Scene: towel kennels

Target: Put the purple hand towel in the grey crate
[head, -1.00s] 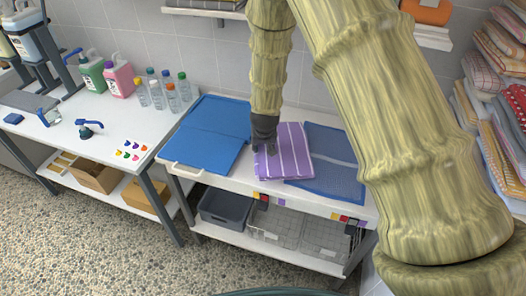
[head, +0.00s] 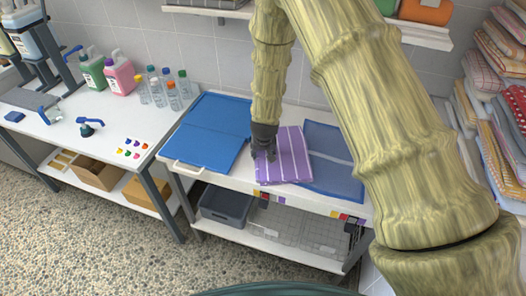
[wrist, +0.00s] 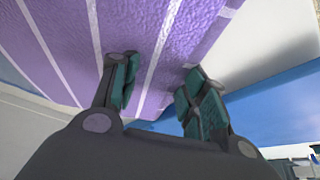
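The purple hand towel (head: 292,160), folded flat with white stripes, is at the middle of the white table, partly over the blue mesh mat. My gripper (head: 266,156) is at its left part. In the wrist view the towel (wrist: 60,45) fills the upper left, and its corner reaches between the two fingers of my gripper (wrist: 163,75). The grey crate (head: 222,210) is on the lower shelf at the left, and looks empty.
A blue folded tray or mat (head: 210,130) lies left of the towel, and a blue mesh mat (head: 335,175) lies right. Wire baskets (head: 300,228) fill the lower shelf beside the crate. The tabletop (head: 215,178) overhangs that shelf. Stacked towels (head: 505,120) stand at the far right.

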